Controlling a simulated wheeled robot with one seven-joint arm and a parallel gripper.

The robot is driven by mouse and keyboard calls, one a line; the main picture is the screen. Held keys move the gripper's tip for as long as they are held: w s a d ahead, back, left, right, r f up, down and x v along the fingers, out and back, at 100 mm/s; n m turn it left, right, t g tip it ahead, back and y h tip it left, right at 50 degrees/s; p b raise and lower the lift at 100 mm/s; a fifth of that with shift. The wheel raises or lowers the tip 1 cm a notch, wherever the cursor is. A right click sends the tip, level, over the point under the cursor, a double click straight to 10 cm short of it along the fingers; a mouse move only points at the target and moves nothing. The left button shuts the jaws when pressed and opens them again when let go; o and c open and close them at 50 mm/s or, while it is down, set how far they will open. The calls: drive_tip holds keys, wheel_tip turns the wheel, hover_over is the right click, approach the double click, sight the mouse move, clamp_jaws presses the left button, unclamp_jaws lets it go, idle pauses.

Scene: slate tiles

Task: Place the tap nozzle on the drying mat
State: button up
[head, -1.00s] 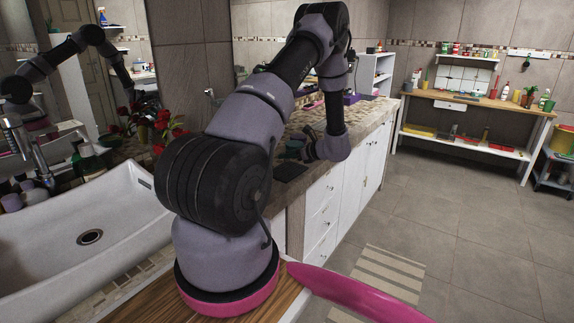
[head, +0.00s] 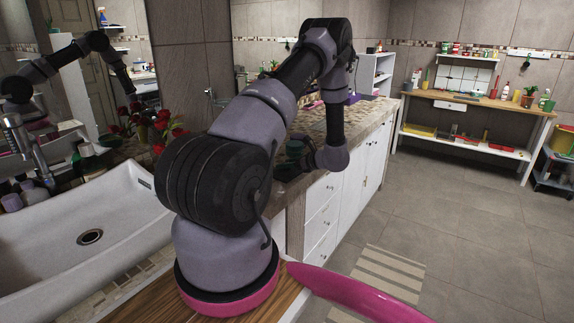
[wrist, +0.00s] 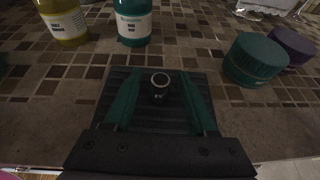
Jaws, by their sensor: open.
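The tap nozzle (wrist: 160,82), a small piece with a pale metal ring on top, appears upright on the dark ribbed drying mat (wrist: 132,84) in the wrist view. My gripper (wrist: 160,98) is open, with one green finger on each side of the nozzle and a visible gap to both. The fingers reach over the mat, and the gripper body hides its near edge. In the head view my gripper (head: 298,150) is small at the counter edge, and I cannot make out the nozzle there.
In the wrist view a yellow jar (wrist: 62,22) and a teal jar (wrist: 133,22) stand beyond the mat. A green round lidded pot (wrist: 255,60) and a purple one (wrist: 292,47) are at the right. The tiled counter between them is bare. A white sink (head: 85,225) is at left in the head view.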

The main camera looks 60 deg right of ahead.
drive_tip(key=shift+r, duration=0.15)
drive_tip(key=v, duration=1.2)
drive_tip(key=w+a+r+n+g+y, duration=0.1)
drive_tip(key=w+a+r+n+y, duration=0.1)
drive_tip(key=w+a+r+n, duration=0.35)
drive_tip(key=w+a+r+n+g+y, duration=0.1)
drive_tip(key=w+a+r+n+y, duration=0.1)
drive_tip(key=w+a+r, duration=0.5)
drive_tip(key=w+a+r+n+g+y, duration=0.1)
drive_tip(key=w+a+r+n+g, duration=0.1)
drive_tip(key=w+a+r+n, duration=0.45)
drive_tip(key=w+a+r+n+g+y, duration=0.1)
drive_tip(key=w+a+r+n+g, duration=0.2)
drive_tip(key=a, duration=0.7)
drive_tip(key=s+a+r+n+g+h, duration=0.1)
drive_tip(key=a+r+n, duration=0.25)
drive_tip(key=a, duration=0.55)
drive_tip(key=s+a+r+n+g+h, duration=0.1)
drive_tip(key=a+r+n, duration=0.2)
drive_tip(key=a+r, duration=0.35)
drive_tip(key=s+a+r+n+t+h, duration=0.1)
drive_tip(key=s+a+r+n+t, duration=0.1)
drive_tip(key=s+a+n, duration=0.7)
drive_tip(key=a+r, duration=0.1)
drive_tip(key=a, duration=0.3)
drive_tip(key=shift+s+a+r+t, duration=0.25)
drive_tip(key=shift+s+r+t, duration=0.05)
drive_tip(key=shift+r+t, duration=0.1)
